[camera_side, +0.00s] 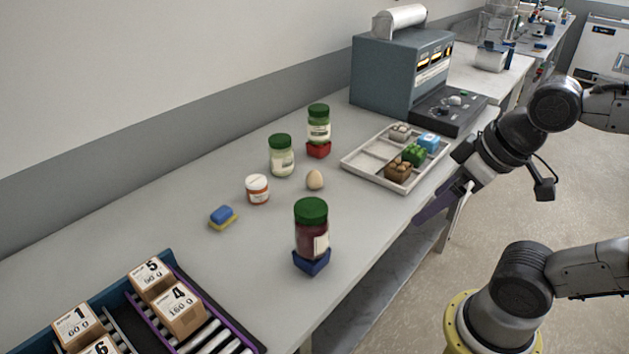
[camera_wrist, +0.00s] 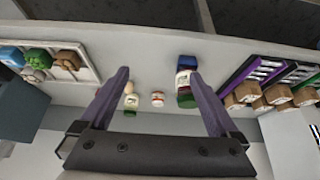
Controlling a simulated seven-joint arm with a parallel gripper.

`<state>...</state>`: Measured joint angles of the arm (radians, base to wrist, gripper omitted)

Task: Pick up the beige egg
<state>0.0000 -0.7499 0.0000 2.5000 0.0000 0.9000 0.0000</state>
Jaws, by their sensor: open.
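The beige egg (camera_side: 315,179) stands on the grey table in the side view, between a white-capped small jar and the tray. In the wrist view a small pale shape that looks like the egg (camera_wrist: 129,87) shows beside the left finger. My gripper (camera_side: 432,226) is open and empty, by the table's front edge, to the right of the egg and well apart from it. Its two purple fingers spread wide in the wrist view (camera_wrist: 159,74).
Green-lidded jars (camera_side: 281,156) stand behind the egg, one on a red block (camera_side: 318,150). A dark jar (camera_side: 311,230) on a blue block stands in front. A white jar (camera_side: 257,189), sponge (camera_side: 222,218), compartment tray (camera_side: 376,175), grey machine (camera_side: 385,80) and numbered boxes (camera_side: 180,308) surround it.

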